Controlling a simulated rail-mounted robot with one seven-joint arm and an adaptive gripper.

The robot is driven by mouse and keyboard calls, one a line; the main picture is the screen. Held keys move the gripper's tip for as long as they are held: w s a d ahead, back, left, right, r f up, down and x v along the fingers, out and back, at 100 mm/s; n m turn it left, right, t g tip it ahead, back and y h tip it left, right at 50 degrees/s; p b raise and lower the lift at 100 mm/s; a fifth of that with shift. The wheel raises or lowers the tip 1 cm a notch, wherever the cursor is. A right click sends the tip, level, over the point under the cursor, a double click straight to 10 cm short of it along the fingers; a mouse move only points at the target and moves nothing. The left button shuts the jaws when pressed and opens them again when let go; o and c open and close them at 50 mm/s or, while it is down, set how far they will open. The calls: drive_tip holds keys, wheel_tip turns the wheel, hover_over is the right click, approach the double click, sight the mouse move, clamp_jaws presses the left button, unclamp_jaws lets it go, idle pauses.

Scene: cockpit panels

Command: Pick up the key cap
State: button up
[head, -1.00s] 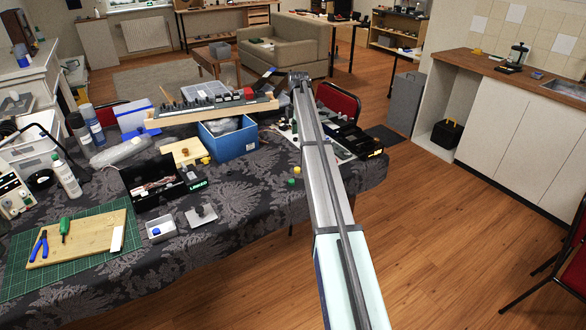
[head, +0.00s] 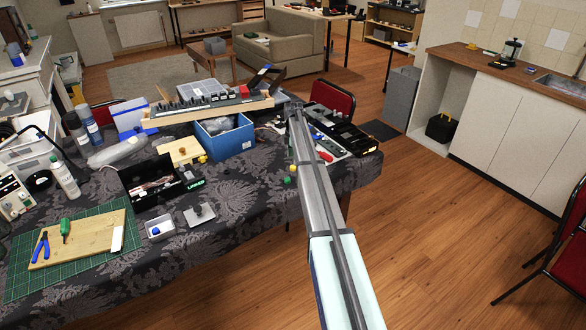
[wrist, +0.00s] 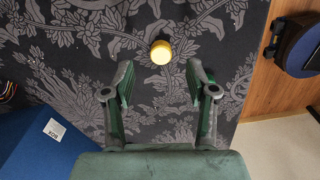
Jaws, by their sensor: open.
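A small round yellow cap (wrist: 160,52) lies on the dark patterned cloth in the wrist view. It is the only cap there, and I take it as the key cap. My gripper (wrist: 160,76) is open and empty. Its two green-lined fingers point towards the cap, which lies ahead of the gap, roughly centred and apart from both fingertips. In the head view, a small yellow piece (head: 294,168) and a green piece (head: 287,180) lie on the cloth near my arm; I cannot tell whether that yellow piece is the same cap. My fingers cannot be made out there.
The blue box (wrist: 40,145) stands lower left in the wrist view and also shows in the head view (head: 225,142). The table edge and wooden floor (wrist: 262,85) are at the right. A black tray (head: 350,138) lies right of my arm. Cloth around the cap is clear.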

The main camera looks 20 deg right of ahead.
sight(293, 166)
drive_tip(key=shift+a+f+p, duration=0.2)
drive_tip(key=shift+f+p, duration=0.6)
drive_tip(key=shift+f, duration=1.5)
drive_tip(key=shift+s, duration=0.1)
drive_tip(key=c, duration=0.9)
drive_tip(key=shift+r, duration=0.1)
